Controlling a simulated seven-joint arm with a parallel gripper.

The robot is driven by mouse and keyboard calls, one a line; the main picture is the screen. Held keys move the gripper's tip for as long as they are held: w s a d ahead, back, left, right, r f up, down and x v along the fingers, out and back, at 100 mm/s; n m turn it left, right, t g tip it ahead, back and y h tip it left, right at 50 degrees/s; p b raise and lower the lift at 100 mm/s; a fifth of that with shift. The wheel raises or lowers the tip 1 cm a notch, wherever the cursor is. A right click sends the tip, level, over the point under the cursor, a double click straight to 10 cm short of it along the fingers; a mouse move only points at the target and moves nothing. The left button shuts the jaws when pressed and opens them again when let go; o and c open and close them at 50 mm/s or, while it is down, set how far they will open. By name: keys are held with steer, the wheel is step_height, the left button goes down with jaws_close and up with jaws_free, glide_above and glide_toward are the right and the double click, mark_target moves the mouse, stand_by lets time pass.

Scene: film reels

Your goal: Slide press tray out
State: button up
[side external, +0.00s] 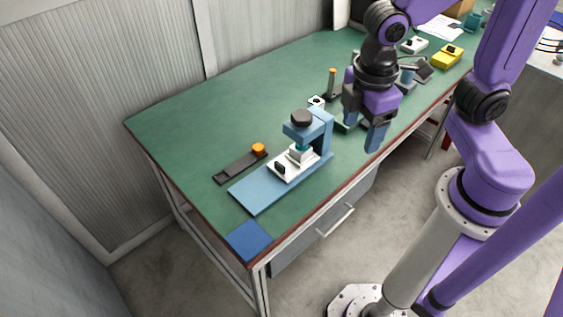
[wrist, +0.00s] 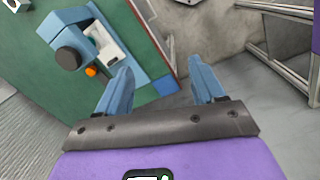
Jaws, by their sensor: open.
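The press (side external: 319,130) is a blue frame with a dark round knob on top, standing on a long blue base plate (side external: 252,192) near the table's front edge. Its white tray (side external: 287,168) sits on the base under the press head, with a small black handle at its near left end. In the wrist view the press (wrist: 72,38) and tray (wrist: 104,38) show at upper left. My gripper (side external: 369,135) hangs above and to the right of the press, pointing down, apart from it. In the wrist view its two blue fingers (wrist: 164,92) are spread with nothing between them.
A dark strip with an orange knob (side external: 240,167) lies left of the press. A blue pad (side external: 248,240) is at the table's near corner. An orange-topped post (side external: 332,84) and a yellow block (side external: 447,57) stand farther back. The green tabletop (side external: 215,115) at far left is clear.

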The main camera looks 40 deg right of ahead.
steer(key=w+a+f+n+h, duration=0.1)
steer(key=w+a+f, duration=0.15)
steer(key=w, duration=0.35)
steer(key=w+a+f+n+h, duration=0.1)
steer(key=w+a+f, duration=0.15)
steer(key=w, duration=0.35)
steer(key=n+h, duration=0.2)
glide_toward(278, 165)
steer(key=x, duration=0.9)
steer(key=shift+d+f, duration=0.1)
steer(key=shift+d, duration=0.1)
jaws_close()
steer(key=shift+a, duration=0.15)
